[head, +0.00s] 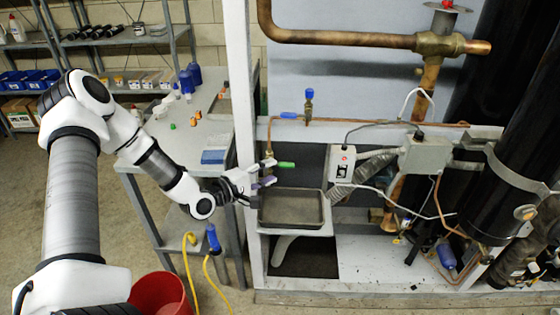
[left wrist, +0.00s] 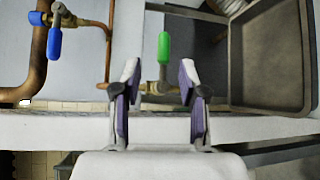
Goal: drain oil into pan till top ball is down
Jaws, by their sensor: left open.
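The green-handled drain valve (head: 286,165) is on the thin copper pipe at the rack's left side; its green handle (left wrist: 164,47) points up in the left wrist view. My left gripper (head: 268,173) is open at the valve. In the left wrist view its purple-padded fingers (left wrist: 160,88) stand apart on either side of the valve stem below the handle; I cannot tell whether they touch it. The grey oil pan (head: 290,222) sits just below and right of the gripper, and its interior (left wrist: 270,55) looks bare. I cannot make out any ball or oil flow.
A blue-handled valve (head: 308,95) stands above on the copper line. A white control box (head: 342,164) is right of the gripper. A black cylinder (head: 478,190) fills the right. A work table (head: 178,135) and a red bucket (head: 160,292) are at left.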

